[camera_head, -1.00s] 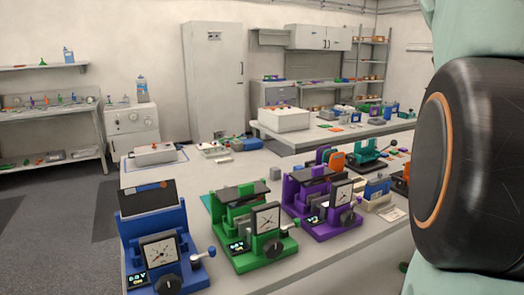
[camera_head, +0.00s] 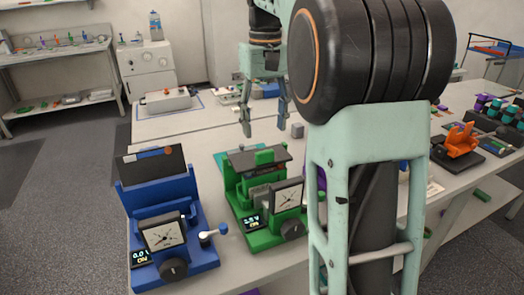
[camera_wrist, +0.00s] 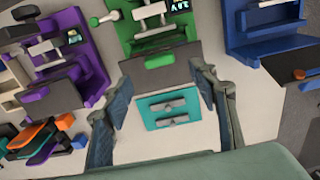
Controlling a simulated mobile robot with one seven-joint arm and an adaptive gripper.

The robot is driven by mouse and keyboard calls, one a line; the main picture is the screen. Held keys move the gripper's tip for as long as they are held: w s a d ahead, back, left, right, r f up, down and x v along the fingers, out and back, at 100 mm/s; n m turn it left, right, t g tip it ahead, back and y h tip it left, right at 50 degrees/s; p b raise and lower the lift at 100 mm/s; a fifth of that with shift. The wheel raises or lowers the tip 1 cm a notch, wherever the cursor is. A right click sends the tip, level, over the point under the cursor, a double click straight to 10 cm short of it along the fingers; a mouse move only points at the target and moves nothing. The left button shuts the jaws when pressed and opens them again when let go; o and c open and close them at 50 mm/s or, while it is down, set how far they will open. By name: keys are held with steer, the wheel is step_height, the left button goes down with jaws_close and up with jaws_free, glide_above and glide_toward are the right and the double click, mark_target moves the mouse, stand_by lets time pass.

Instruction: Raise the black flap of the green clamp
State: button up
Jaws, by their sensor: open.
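The green clamp (camera_head: 262,205) stands on the table near the middle of the head view, with a dial and a small lit display on its front. Its black flap (camera_head: 257,158) lies nearly flat across the top. In the wrist view the green clamp (camera_wrist: 158,22) is at the top, with the black flap (camera_wrist: 160,70) below it. My gripper (camera_head: 265,118) is open, pointing down behind the green clamp. In the wrist view my gripper (camera_wrist: 163,88) has its fingers apart, on either side of the flap's near edge, with nothing held between them.
A blue clamp (camera_head: 165,225) stands to the left, its black panel tilted up. A purple clamp (camera_wrist: 72,55) stands on the other side, mostly hidden by my arm in the head view. A teal plate with grey bars (camera_wrist: 168,108) lies behind the green clamp.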

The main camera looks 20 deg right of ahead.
mark_target(265, 151)
step_height(265, 151, down, 8)
steer(key=shift+f+b, duration=0.2)
steer(key=shift+b, duration=0.6)
jaws_close()
